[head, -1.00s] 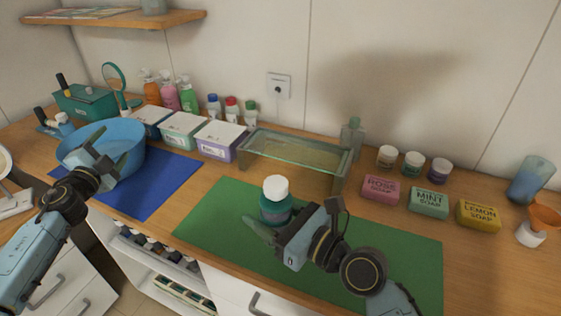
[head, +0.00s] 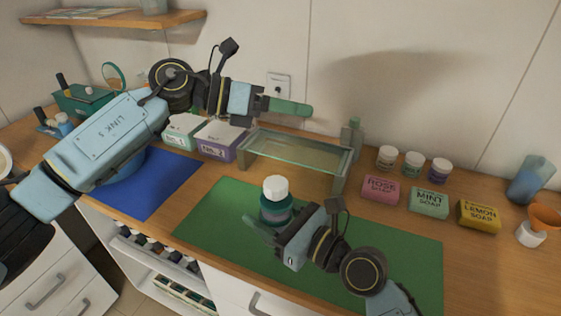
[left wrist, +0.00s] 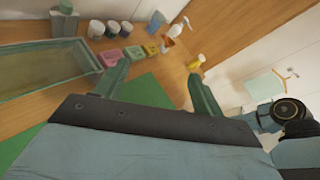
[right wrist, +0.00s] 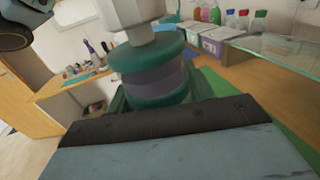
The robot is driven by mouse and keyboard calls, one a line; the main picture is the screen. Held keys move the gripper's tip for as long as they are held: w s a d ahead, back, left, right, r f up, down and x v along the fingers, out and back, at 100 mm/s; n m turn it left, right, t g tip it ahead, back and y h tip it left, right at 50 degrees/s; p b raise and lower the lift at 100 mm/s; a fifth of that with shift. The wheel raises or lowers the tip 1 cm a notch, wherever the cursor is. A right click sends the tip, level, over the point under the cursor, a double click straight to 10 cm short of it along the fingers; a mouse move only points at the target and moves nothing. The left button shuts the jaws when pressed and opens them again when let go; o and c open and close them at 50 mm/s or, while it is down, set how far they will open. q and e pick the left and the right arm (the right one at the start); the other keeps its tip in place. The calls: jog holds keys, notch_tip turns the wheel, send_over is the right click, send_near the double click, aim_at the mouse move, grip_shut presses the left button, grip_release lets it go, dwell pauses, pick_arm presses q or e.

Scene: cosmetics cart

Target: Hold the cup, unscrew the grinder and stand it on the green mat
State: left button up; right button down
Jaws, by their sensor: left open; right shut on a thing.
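The teal cup (head: 276,209) stands upright over the green mat (head: 212,213), with the white faceted grinder (head: 275,187) on top of it. My right gripper (head: 268,226) is shut on the cup from the front. The right wrist view shows the cup (right wrist: 152,75) between its fingers, with the grinder (right wrist: 130,12) above, cut off by the frame's top. I cannot tell whether the cup touches the mat. My left gripper (head: 288,107) is open and empty, above and behind the cup, over the glass shelf's back edge. Its spread fingers (left wrist: 160,85) show in the left wrist view.
A low glass shelf (head: 295,151) stands just behind the mat. Soap boxes (head: 429,203) and small jars (head: 412,162) are to the right. Lidded boxes (head: 217,140) and a blue mat (head: 150,185) lie left, partly under my left arm. The right part of the green mat is clear.

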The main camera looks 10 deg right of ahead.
pick_arm(q)
jog(key=s+d+m+g+y, duration=0.2)
jog(key=s+m+y, duration=0.1)
jog(key=s+m, duration=0.15)
jog(key=m+t+y, duration=0.2)
jog(key=m+y, duration=0.9)
jog(key=y, duration=0.1)
send_over(280, 200)
jog(key=w+d, duration=0.1)
jog(key=w, duration=0.1)
jog(key=f, duration=0.4)
jog(key=shift+s+d, duration=0.1)
jog(key=shift+s, duration=0.15)
jog(key=shift+w+a+f+t, duration=0.15)
jog(key=shift+a+t, duration=0.15)
jog(key=shift+t, duration=0.1)
jog(key=shift+a+f+m, duration=0.1)
jog(key=shift+f+m, duration=0.15)
jog(key=shift+f, duration=3.65)
